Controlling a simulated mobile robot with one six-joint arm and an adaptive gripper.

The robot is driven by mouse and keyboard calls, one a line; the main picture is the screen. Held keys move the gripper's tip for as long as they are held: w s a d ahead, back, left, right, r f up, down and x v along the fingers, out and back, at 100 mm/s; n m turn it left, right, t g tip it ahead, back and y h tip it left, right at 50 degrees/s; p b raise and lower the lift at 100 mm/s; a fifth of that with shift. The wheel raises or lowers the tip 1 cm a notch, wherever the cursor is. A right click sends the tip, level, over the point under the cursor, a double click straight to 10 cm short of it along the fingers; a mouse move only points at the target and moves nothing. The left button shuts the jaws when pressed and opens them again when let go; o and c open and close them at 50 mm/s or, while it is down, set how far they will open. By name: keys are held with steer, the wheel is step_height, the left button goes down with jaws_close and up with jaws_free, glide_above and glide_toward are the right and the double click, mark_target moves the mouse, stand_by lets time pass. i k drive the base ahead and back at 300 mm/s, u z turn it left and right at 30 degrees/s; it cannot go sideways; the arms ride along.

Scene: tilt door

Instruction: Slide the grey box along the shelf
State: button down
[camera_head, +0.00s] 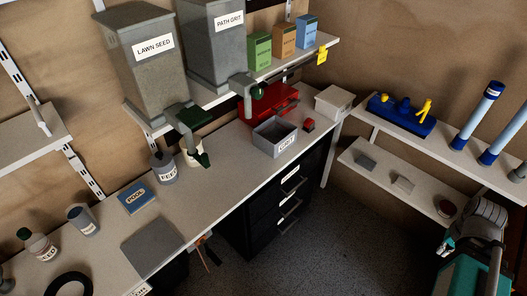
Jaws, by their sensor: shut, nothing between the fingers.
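The upper shelf (442,146) holds a blue tray and blue-capped tubes. A grey GRIT bin (275,138) stands on the bench.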

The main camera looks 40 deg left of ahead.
mark_target(275, 136)
steer(key=u, duration=0.6)
steer(key=i, duration=1)
steer(key=z, duration=0.05)
